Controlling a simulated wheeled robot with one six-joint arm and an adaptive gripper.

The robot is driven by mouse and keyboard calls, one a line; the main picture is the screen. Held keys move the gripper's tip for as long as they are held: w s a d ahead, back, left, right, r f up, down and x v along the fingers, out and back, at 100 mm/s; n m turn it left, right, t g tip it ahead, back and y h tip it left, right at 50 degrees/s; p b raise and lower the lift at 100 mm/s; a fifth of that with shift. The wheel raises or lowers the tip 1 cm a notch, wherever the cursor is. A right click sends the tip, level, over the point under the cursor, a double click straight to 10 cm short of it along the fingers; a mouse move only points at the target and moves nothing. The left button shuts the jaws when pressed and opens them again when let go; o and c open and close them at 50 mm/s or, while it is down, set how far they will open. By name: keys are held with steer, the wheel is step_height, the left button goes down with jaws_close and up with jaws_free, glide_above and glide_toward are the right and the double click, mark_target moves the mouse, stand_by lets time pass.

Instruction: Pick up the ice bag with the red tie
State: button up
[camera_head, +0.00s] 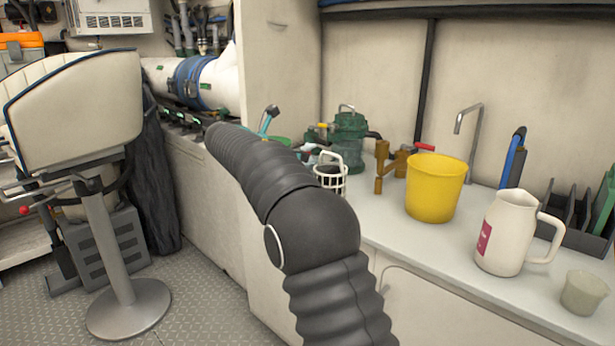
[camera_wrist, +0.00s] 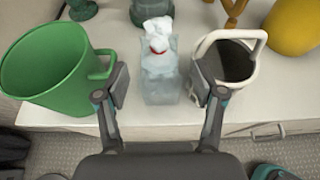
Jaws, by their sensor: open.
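The ice bag (camera_wrist: 160,86) is a clear, pale-blue bag with a white gathered top and a red tie. It stands upright on the white counter in the wrist view. My gripper (camera_wrist: 160,80) is open, with one finger on each side of the bag and a gap visible on both sides. The bag appears slightly beyond or between the fingertips; the exact depth I cannot tell. In the camera_head view my dark arm reaches over the counter, and the bag cannot be made out there.
A green bucket (camera_wrist: 45,65) stands close by my left finger, and a white-rimmed container (camera_wrist: 254,62) by my right finger. A yellow bucket (camera_head: 434,188), a white pitcher (camera_head: 505,235) and a small cup (camera_head: 584,292) stand further right on the counter (camera_head: 400,248).

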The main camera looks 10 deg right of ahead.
steer(key=shift+f+x, duration=0.2)
steer(key=shift+x, duration=1.5)
steer(key=shift+f+x, duration=0.2)
steer(key=shift+x, duration=1.5)
steer(key=shift+a, duration=0.2)
steer(key=c, duration=1.1)
